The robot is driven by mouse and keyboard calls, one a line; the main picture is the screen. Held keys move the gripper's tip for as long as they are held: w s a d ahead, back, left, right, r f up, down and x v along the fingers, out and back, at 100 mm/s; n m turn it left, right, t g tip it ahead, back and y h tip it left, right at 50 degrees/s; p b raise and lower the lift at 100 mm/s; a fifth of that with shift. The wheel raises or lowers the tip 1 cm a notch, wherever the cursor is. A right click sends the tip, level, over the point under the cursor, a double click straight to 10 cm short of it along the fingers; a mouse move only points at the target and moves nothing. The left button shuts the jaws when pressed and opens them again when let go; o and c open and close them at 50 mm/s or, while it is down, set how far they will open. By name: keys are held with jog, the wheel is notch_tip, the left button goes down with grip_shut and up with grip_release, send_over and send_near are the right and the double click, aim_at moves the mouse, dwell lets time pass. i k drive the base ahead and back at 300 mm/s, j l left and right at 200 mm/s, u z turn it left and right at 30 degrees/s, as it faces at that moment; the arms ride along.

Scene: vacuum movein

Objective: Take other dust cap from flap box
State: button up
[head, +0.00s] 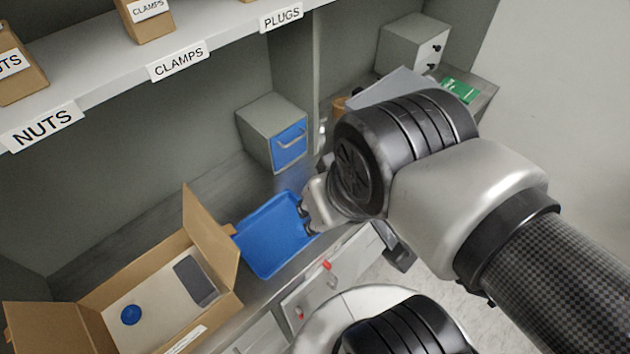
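The flap box (222,242) is an open cardboard box at the lower left with its flaps raised. Inside lies a pale grey unit (155,292) with a dark panel. A round blue dust cap (131,315) sits on the unit's pale face. My gripper (306,219) is at the right edge of a blue tray (265,240), well to the right of the box. Its finger ends are small and partly hidden by my wrist, so I cannot tell whether it is open or holds anything. No cap shows in the visible part of the tray.
A grey cabinet with a blue drawer (289,148) stands behind the tray. A shelf (100,85) with labelled cardboard boxes runs above the bench. A grey box (412,45) and a green item (460,90) are at the back right. Bench drawers (330,280) are below.

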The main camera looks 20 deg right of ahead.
aim_at(132, 314)
jog(key=u, duration=1.7)
jog(key=i+j+z, duration=0.25)
jog(key=j+z, duration=0.25)
jog(key=j, duration=0.15)
